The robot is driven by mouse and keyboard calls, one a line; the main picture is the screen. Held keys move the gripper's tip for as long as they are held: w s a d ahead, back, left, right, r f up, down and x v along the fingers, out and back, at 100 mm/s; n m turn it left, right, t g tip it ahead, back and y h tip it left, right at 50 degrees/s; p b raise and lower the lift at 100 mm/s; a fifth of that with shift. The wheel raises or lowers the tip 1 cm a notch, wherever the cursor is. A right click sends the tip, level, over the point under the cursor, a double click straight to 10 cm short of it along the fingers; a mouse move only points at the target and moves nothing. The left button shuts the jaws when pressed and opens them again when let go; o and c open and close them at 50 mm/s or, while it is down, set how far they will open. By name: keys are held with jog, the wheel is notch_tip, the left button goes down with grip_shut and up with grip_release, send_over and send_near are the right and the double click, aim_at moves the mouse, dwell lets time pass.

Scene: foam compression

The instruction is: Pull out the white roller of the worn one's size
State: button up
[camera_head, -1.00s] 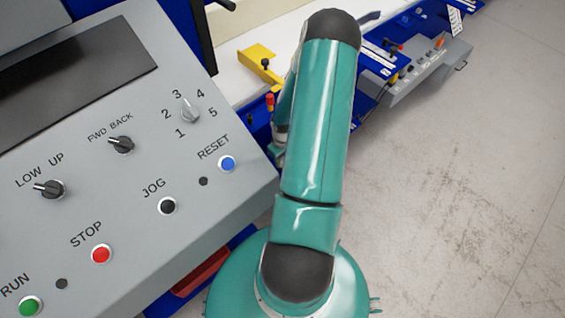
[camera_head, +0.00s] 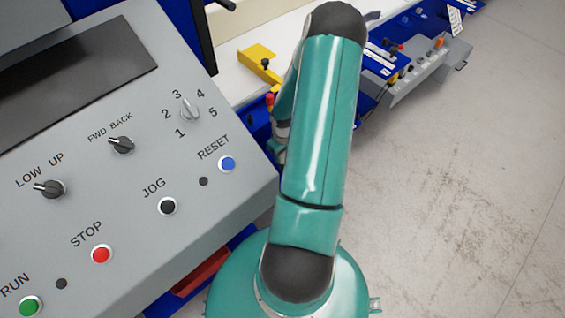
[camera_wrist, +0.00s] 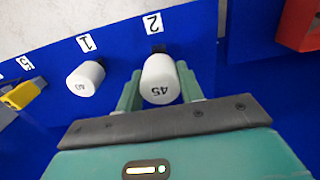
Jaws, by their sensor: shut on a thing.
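A white roller (camera_wrist: 160,72) sits at the place marked 2 on a blue panel (camera_wrist: 115,60) in the wrist view. Its end face reads 45, upside down. The two teal fingers of my gripper (camera_wrist: 158,88) are shut on it, one on each side. A second white roller (camera_wrist: 85,78) sits to the left under the mark 1; its number is small and hard to read. In the head view my gripper is hidden behind my teal arm. I cannot see the worn roller.
A yellow part (camera_wrist: 22,94) lies at the wrist view's left edge, and a red box (camera_wrist: 299,25) at its upper right. A grey control panel (camera_head: 110,180) with knobs and buttons fills the head view's left. The floor (camera_head: 470,200) at right is clear.

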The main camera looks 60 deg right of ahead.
jog(key=shift+r, duration=1.65)
jog(key=shift+a, duration=0.1)
